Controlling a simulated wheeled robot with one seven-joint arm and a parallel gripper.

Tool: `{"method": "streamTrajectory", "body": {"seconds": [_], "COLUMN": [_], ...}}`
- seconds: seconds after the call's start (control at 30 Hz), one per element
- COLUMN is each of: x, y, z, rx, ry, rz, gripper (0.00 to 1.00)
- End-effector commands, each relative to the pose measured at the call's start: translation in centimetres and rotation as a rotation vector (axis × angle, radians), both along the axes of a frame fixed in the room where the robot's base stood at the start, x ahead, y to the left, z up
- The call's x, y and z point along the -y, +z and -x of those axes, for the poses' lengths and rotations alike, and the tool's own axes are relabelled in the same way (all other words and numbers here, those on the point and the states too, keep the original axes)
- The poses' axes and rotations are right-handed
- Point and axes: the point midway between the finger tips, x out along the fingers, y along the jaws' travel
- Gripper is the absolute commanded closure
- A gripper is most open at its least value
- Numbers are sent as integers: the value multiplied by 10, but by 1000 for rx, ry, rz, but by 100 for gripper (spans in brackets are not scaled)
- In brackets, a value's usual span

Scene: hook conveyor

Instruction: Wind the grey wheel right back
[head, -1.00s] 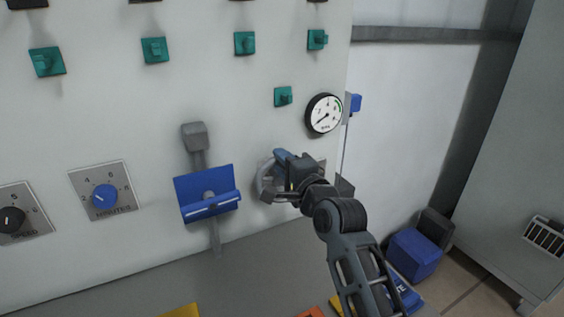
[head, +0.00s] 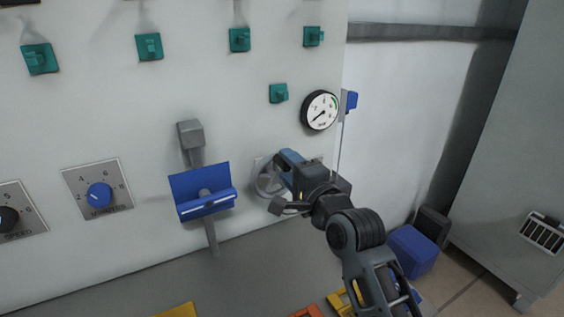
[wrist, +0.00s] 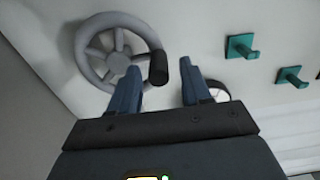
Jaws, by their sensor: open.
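The grey wheel (wrist: 117,60) is a spoked handwheel on the pale panel, with a dark crank knob (wrist: 158,68) on its rim. In the head view the wheel (head: 268,180) is partly hidden behind my gripper (head: 279,181). In the wrist view my gripper (wrist: 164,85) is open, with its two blue fingers apart. The knob lies ahead of the gap, nearer the left finger. I cannot tell whether that finger touches the wheel. Nothing is held.
A round gauge (head: 320,110) sits above the wheel. A blue tray-like part (head: 203,190) is to its left. Green hooks (head: 278,93) stick out above. A blue dial (head: 99,195) is farther left. A blue box (head: 411,250) stands at the lower right.

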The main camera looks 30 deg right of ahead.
Motion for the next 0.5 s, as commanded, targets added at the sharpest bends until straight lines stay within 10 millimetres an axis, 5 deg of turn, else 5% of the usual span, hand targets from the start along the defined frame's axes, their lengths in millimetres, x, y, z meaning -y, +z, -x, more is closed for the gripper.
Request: {"method": "streamTrajectory", "body": {"seconds": [0.2, 0.5], "x": [0, 0], "y": [0, 1], "z": [28, 35], "rx": [1, 1], "ry": [0, 0], "rz": [0, 0], "gripper": [52, 52]}}
